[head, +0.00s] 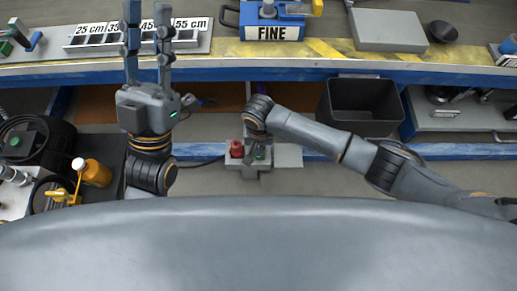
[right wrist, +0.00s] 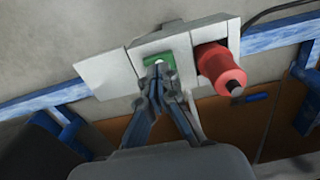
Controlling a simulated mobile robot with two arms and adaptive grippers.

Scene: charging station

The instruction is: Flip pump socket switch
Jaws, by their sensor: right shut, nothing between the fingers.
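The pump socket (head: 248,170) is a light grey box low on the blue rail in the head view. It also fills the upper middle of the right wrist view. A red plug (right wrist: 220,68) sits in it, beside a green switch (right wrist: 182,46). My right gripper (right wrist: 160,72) is shut and empty, with its fingertips at the switch and partly covering it. I cannot tell whether they touch it. In the head view my right wrist hides most of this gripper. My left gripper (head: 147,14) points up with its fingers apart, empty, left of the socket.
The workbench above holds a blue box marked FINE (head: 272,33) and a slotted rack with length labels (head: 140,40). A black bin (head: 360,105) stands right of the socket. A yellow-orange bottle (head: 97,173) is at the lower left. A black cable (head: 200,163) runs left from the socket.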

